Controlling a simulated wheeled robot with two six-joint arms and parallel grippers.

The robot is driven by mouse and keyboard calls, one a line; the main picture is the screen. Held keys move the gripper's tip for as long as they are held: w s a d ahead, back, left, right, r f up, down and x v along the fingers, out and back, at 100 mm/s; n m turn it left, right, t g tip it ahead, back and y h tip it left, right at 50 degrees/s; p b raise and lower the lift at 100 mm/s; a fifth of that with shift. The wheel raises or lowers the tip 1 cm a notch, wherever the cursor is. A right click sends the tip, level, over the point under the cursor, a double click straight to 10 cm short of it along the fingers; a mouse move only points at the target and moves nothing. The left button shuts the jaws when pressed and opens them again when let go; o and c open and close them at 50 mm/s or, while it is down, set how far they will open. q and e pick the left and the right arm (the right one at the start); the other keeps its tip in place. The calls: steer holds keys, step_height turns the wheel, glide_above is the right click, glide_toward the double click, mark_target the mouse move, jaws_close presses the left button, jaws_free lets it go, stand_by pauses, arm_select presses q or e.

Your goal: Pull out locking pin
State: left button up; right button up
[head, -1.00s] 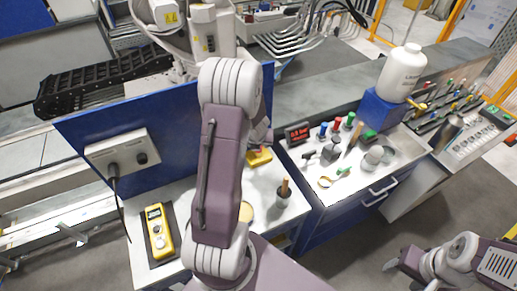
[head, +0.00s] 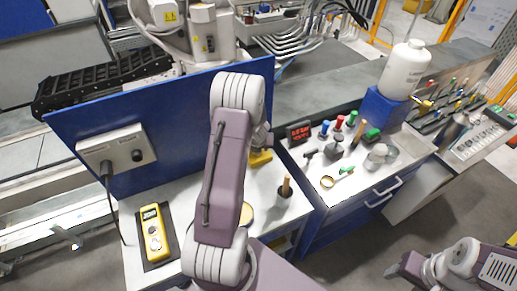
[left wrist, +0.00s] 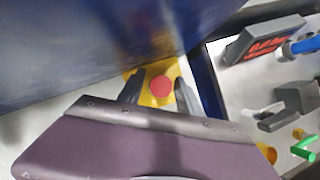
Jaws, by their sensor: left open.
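A red round knob (left wrist: 160,87), which looks like the locking pin's head, sits on a yellow block (left wrist: 147,73) beside the blue panel. My left gripper (left wrist: 159,91) is open, with one dark finger on each side of the knob. I cannot tell whether the fingers touch it. In the head view the yellow block (head: 260,158) shows just right of my left arm, which hides most of the left gripper; the knob cannot be made out there. My right gripper (head: 394,266) is at the lower right, away from the benches, and its fingers are unclear.
The blue upright panel (head: 180,105) stands close behind the yellow block. A yellow meter (head: 153,232) lies on the left bench. A pot with a wooden handle (head: 285,188) stands right of the block.

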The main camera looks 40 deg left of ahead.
stand_by(0.6)
arm_select(q)
jaws_close()
stand_by(0.5)
steer(key=shift+o, duration=1.4)
jaws_free()
steer(key=shift+r, duration=0.1)
